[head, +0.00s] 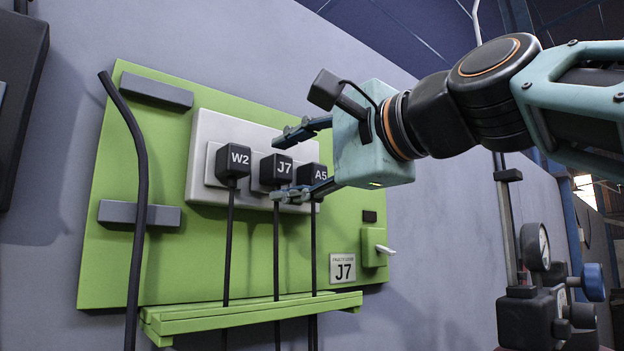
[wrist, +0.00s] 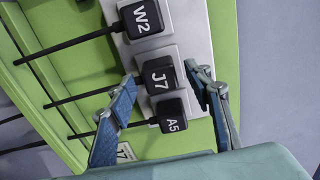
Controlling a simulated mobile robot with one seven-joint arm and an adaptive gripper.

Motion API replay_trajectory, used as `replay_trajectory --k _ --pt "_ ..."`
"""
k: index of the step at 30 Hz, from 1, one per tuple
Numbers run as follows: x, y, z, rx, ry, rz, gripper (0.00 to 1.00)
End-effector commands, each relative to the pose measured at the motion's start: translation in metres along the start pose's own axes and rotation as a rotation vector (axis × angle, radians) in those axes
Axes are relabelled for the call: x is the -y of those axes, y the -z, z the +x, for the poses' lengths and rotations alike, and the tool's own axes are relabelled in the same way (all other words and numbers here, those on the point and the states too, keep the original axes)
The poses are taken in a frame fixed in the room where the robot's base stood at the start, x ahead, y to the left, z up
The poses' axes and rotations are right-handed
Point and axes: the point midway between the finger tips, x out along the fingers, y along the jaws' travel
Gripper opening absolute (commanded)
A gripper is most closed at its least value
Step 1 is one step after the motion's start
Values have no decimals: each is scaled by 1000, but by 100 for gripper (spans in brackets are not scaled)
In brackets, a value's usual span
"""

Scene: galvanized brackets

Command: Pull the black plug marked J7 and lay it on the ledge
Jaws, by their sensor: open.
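The black plug marked J7 (head: 276,169) sits in the middle of the pale socket plate (head: 205,135), between plug W2 (head: 233,162) and plug A5 (head: 312,175). Its cable hangs straight down. In the wrist view, plug J7 (wrist: 158,75) shows its label clearly. My gripper (head: 282,167) is open, with one finger above and one below plug J7 in the head view. In the wrist view, my gripper (wrist: 161,74) has its fingertips on either side of J7, with visible gaps. The green ledge (head: 250,312) runs below the plugs, and the cables pass it.
Plug W2 (wrist: 142,18) and plug A5 (wrist: 171,115) are close beside J7. A thick black cable (head: 140,200) hangs at the left.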

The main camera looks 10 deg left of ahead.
Motion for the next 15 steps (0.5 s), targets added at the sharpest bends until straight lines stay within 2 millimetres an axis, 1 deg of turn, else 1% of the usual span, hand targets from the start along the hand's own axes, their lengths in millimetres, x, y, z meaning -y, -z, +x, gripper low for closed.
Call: replay_trajectory --k 1,3,6,15 --pt "0 0 6 0 -1 0 46" --pt "0 0 12 1 -1 1 46" --pt "0 0 16 1 0 1 46" --pt "0 0 19 1 1 1 46"
